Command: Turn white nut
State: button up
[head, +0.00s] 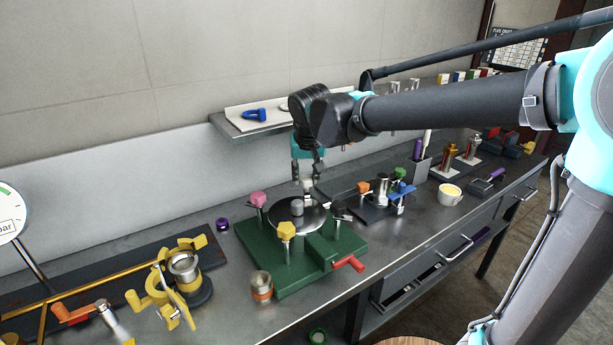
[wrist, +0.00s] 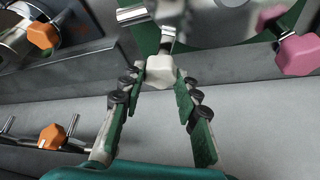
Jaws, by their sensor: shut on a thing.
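The white nut (wrist: 160,71) sits between the two fingertips of my gripper (wrist: 160,79) in the wrist view, on a metal stem. My gripper is shut on it, with a green-padded finger on either side. In the head view my gripper (head: 307,177) points down at the back of a green fixture (head: 285,282) with a round steel lid. The white nut (head: 307,186) shows only as a small pale patch under the fingertips there.
A pink nut (head: 258,199) and a yellow nut (head: 287,230) stand on the same fixture. A red handle (head: 348,264) sticks out at its front right. A yellow clamp assembly (head: 178,280) is to the left, and a smaller dark fixture (head: 372,211) is to the right.

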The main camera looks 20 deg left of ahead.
jog(key=shift+m+h, duration=0.5)
jog(key=shift+m, duration=1.1)
jog(key=o, duration=1.1)
jog(key=shift+o, duration=0.2)
jog(key=v, duration=1.2)
jog(key=shift+s+a, duration=0.15)
